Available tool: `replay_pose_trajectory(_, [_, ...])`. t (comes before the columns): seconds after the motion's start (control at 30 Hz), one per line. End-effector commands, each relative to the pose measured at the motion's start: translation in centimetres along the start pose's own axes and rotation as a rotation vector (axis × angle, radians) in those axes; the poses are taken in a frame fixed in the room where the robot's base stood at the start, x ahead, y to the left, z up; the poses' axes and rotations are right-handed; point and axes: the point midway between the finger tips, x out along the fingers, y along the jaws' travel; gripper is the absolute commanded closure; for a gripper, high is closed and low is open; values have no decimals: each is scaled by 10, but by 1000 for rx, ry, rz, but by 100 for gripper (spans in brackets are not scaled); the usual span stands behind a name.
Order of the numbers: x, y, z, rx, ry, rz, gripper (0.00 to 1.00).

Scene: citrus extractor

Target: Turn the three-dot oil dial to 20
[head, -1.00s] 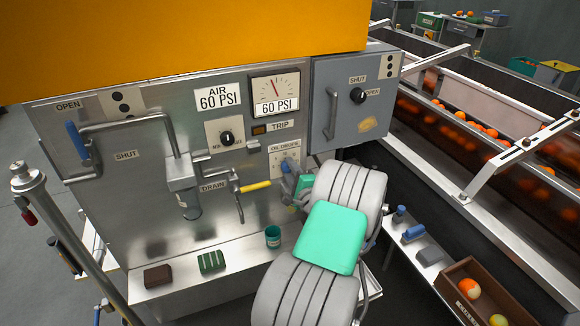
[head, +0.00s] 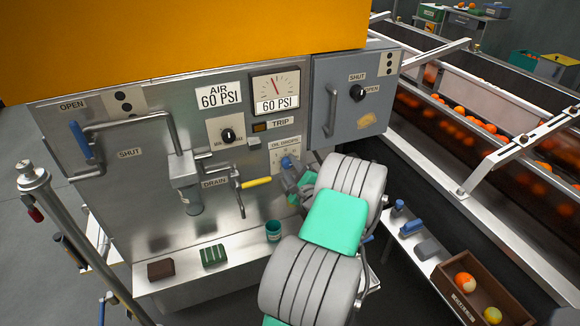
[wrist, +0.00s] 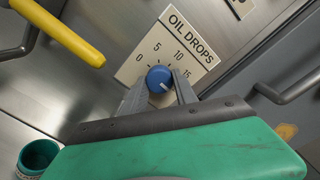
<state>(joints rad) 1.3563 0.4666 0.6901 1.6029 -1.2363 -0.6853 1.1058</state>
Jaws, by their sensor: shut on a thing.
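The oil dial is a blue knob (wrist: 159,78) on a pale plate (wrist: 183,44) marked OIL DROPS, with 0, 5, 10 and 15 readable in the wrist view. The plate's lower right part is hidden behind my gripper. A white mark on the knob seems to point to the lower right, past 15. My gripper (wrist: 160,86) is shut on the knob, one finger on each side. In the head view, my gripper (head: 291,168) is at the dial plate (head: 276,156), and my wrist covers part of it.
A yellow-handled drain lever (head: 256,183) stands close left of my gripper. A grey box (head: 350,98) with a handle is to the right. A green cup (head: 273,230) sits on the ledge below. An orange hood (head: 190,40) overhangs the panel.

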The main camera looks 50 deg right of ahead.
Motion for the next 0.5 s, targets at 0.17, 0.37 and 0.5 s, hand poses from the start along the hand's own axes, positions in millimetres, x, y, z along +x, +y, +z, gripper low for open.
replay_pose_trajectory(0.17, [0, 1, 0, 2, 0, 1, 65])
replay_pose_trajectory(0.37, [0, 1, 0, 0, 0, 1, 48])
replay_pose_trajectory(0.5, [0, 0, 0, 0, 0, 0, 44])
